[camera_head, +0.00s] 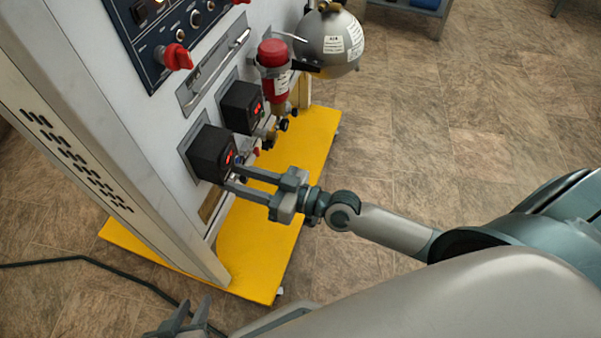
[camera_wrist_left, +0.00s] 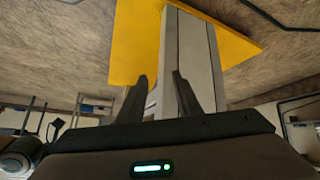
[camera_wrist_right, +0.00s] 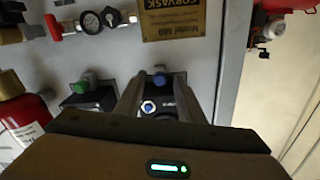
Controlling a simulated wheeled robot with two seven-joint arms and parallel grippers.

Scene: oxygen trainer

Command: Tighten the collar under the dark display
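Two black display boxes stick out of the pale panel in the head view, a nearer one (camera_head: 208,152) and a farther one (camera_head: 240,106). Both show red lit marks, so I cannot tell which is the dark one. My right gripper (camera_head: 232,177) is open, with its fingertips close by the nearer box. In the right wrist view its fingers stand on either side of a blue round part (camera_wrist_right: 148,107); contact is unclear. A green-topped part (camera_wrist_right: 80,87) is on the box to the left. My left gripper (camera_wrist_left: 160,85) is open and empty, low at the head view's bottom edge (camera_head: 185,318).
A yellow base plate (camera_head: 262,248) lies under the panel. A red-topped cylinder (camera_head: 272,55) and a round grey tank (camera_head: 335,42) stand beyond the displays. A red knob (camera_head: 174,57) and a metal handle (camera_head: 214,73) are higher up. A dark cable crosses the floor at left.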

